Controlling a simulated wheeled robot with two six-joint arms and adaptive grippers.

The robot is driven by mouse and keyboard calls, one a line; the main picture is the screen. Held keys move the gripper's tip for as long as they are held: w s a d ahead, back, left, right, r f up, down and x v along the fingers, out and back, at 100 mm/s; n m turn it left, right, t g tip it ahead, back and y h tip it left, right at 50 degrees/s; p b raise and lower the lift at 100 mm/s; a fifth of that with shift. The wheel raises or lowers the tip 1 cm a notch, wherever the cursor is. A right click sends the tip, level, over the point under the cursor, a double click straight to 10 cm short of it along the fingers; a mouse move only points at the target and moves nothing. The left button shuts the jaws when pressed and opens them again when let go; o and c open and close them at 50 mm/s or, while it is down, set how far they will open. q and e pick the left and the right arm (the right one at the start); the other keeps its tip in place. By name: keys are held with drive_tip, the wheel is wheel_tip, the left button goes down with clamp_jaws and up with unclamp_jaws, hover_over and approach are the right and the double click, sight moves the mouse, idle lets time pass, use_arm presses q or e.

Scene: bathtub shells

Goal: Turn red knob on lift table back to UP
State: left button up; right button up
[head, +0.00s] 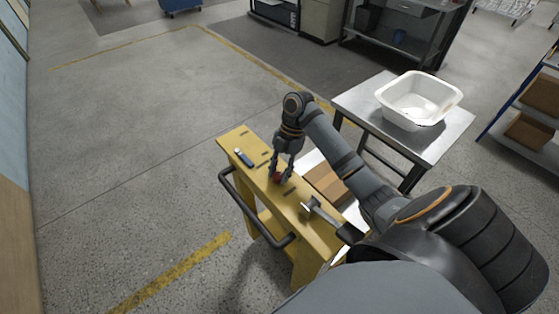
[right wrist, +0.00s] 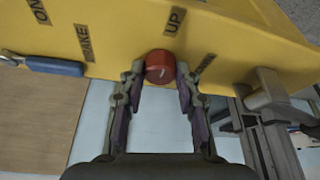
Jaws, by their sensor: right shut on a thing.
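The red knob (head: 277,177) sits on the yellow top panel (head: 238,141) of the lift table. In the right wrist view the knob (right wrist: 160,66) is round, with a short pale mark on its face, beside the UP label (right wrist: 175,21). Another label (right wrist: 204,65) right of the knob is partly hidden by a finger. My right gripper (head: 281,168) reaches down to the panel. Its two fingers (right wrist: 159,73) are on either side of the knob, closed on it. My left gripper is not in view.
A blue-handled lever (head: 245,157) and a grey lever (head: 310,207) are on the same panel, either side of the knob. A black handle bar (head: 253,216) runs along the front. A steel table (head: 359,103) with a white basin (head: 417,99) stands behind. The floor at left is clear.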

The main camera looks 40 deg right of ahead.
idle(0.3)
drive_tip(key=o, duration=1.2)
drive_tip(key=shift+c, duration=0.2)
drive_tip(key=shift+d+r, duration=0.1)
drive_tip(key=shift+r, duration=0.1)
drive_tip(key=w+d, duration=0.4)
drive_tip(key=d, duration=0.7)
drive_tip(key=shift+d+r, duration=0.35)
drive_tip(key=shift+s, duration=0.1)
